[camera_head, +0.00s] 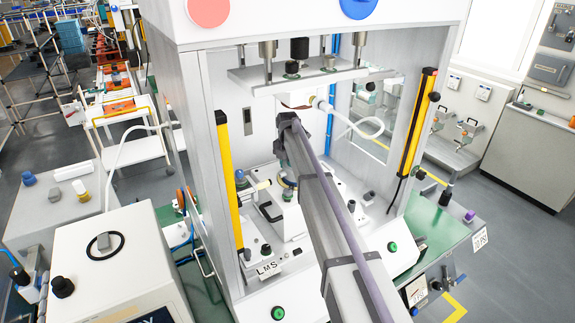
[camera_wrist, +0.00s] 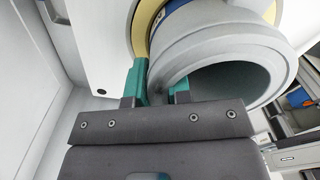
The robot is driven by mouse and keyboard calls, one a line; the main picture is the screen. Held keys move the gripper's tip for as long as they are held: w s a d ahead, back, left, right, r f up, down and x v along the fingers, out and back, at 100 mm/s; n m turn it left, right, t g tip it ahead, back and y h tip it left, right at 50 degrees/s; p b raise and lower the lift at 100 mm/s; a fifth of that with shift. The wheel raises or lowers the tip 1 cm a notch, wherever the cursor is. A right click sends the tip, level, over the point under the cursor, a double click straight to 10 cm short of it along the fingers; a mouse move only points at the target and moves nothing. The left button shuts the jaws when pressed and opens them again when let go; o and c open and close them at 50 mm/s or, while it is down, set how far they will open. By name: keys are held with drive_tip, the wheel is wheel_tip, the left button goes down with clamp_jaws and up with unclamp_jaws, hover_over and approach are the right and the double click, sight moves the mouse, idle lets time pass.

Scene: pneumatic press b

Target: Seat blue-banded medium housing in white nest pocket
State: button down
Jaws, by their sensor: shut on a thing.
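The housing (camera_wrist: 215,48) fills the upper right of the wrist view as a large pale grey ring with a wide round opening. A blue band shows at its upper edge. My gripper (camera_wrist: 160,86) has two green fingers closed on the near wall of the housing. A yellow rounded surface lies right behind the housing, beside a white body (camera_wrist: 95,35). I cannot tell whether this is the nest or whether the housing touches it. In the head view my arm reaches into the press and hides my gripper and much of the work area.
The press's upper plate (camera_head: 310,78) hangs above my arm. Yellow light bars stand at the left (camera_head: 229,180) and right (camera_head: 414,120) of the opening. White fixture blocks (camera_head: 345,190) sit on the press bed. A green bench top (camera_head: 440,235) lies to the right.

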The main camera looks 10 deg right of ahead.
drive_tip(key=shift+f+b, duration=0.7)
drive_tip(key=shift+f, duration=0.05)
drive_tip(key=c, duration=1)
unclamp_jaws()
